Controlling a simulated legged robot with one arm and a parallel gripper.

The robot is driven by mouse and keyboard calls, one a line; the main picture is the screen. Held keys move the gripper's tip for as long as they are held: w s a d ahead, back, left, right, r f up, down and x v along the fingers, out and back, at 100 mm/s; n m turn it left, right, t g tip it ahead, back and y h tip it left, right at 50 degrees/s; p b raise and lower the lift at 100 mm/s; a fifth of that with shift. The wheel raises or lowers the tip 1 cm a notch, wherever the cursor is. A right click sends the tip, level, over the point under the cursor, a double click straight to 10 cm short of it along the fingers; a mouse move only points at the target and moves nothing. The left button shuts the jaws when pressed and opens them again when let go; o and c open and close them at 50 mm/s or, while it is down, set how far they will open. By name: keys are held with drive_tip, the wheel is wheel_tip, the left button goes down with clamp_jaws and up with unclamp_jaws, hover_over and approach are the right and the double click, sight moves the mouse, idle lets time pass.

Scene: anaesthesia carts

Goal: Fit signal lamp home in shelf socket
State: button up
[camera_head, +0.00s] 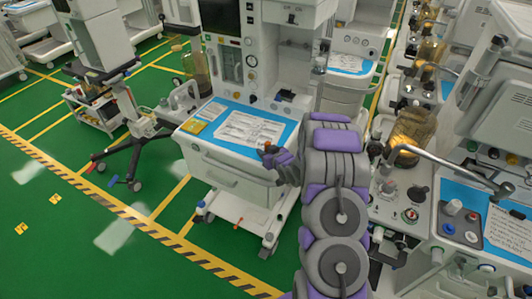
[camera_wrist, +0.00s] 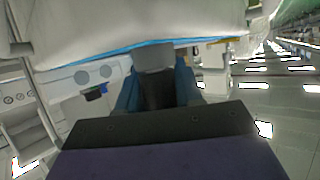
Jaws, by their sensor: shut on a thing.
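My gripper (camera_head: 270,154) is in front of the middle cart, near the front edge of its blue-matted shelf (camera_head: 213,143). It is shut on the signal lamp, which shows as a small orange-red tip (camera_head: 267,144) in the head view. In the wrist view my gripper (camera_wrist: 156,90) has its fingers closed around a grey cylindrical end (camera_wrist: 154,56) of the held piece. The fingers hide the rest of it. I cannot make out the shelf socket for certain in either view.
Papers (camera_head: 250,130) and a yellow pad (camera_head: 211,111) lie on the shelf. A small black item (camera_head: 285,95) sits at its back. A cart with amber canisters (camera_head: 412,130) and a bent metal tube (camera_head: 440,162) stands close on the right.

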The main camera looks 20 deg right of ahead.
sight(266, 149)
drive_tip(key=shift+r, duration=0.45)
drive_tip(key=r, duration=0.1)
drive_tip(key=r+p, duration=0.1)
drive_tip(key=shift+s+r, duration=0.3)
drive_tip(key=shift+s, duration=0.1)
drive_tip(key=s+a+p, duration=0.2)
drive_tip(key=s+p, duration=0.3)
drive_tip(key=s, duration=0.2)
drive_tip(key=s+a+r+p, duration=0.1)
drive_tip(key=s+a+p, duration=0.2)
drive_tip(key=s+p, duration=0.2)
drive_tip(key=shift+f+v, duration=0.2)
drive_tip(key=shift+v, duration=0.9)
drive_tip(key=shift+a, duration=0.1)
